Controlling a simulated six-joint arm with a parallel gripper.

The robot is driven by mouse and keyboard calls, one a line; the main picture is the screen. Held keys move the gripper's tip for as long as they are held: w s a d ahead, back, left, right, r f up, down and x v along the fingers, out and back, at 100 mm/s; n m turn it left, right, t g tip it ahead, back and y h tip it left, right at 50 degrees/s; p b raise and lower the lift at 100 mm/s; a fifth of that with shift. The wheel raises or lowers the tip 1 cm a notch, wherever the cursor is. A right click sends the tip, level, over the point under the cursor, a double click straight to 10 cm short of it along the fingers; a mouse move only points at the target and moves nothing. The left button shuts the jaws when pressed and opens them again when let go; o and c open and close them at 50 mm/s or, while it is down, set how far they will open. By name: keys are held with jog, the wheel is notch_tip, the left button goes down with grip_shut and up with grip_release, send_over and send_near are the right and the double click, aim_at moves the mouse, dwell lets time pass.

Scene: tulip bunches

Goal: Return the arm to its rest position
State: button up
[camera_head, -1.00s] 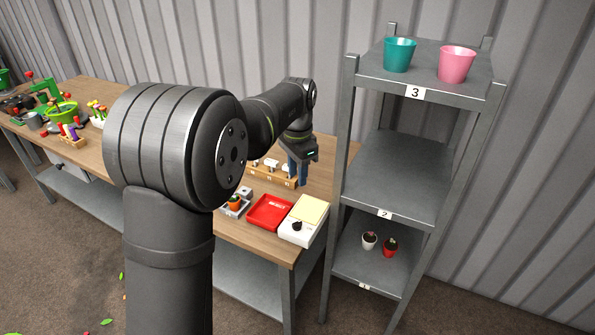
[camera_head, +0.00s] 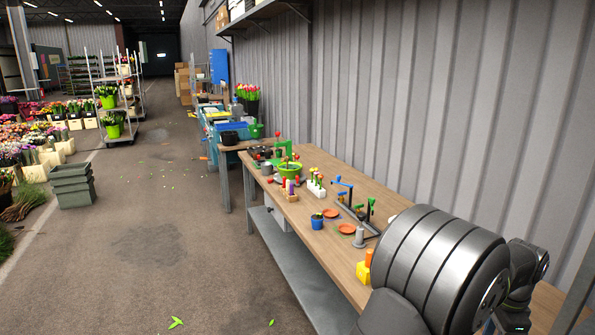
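My arm fills the lower right corner, with its large grey joint in front of the workbench (camera_head: 345,172). The wrist end of my gripper (camera_head: 515,322) shows at the bottom edge, right of that joint. Its fingers are cut off by the frame or hidden, so I cannot see whether they are open or shut, or hold anything.
On the bench are a blue pot (camera_head: 317,222), orange saucers (camera_head: 346,228), a yellow block (camera_head: 363,272), a green bowl (camera_head: 289,170) and a white holder with tulips (camera_head: 316,187). A corrugated wall (camera_head: 420,100) stands behind.

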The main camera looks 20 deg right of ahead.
notch_tip(320, 180, down, 11)
jog(key=shift+f, duration=0.15)
dwell(0.4)
notch_tip(320, 180, up, 17)
notch_tip(320, 180, down, 17)
jog(key=shift+f, duration=0.15)
jog(key=shift+r+n, duration=0.2)
jog(key=shift+n, duration=0.7)
jog(key=n, duration=0.4)
jog(key=shift+n, duration=0.4)
jog(key=n, duration=0.6)
jog(key=shift+w+n, duration=0.1)
jog(key=shift+n, duration=0.2)
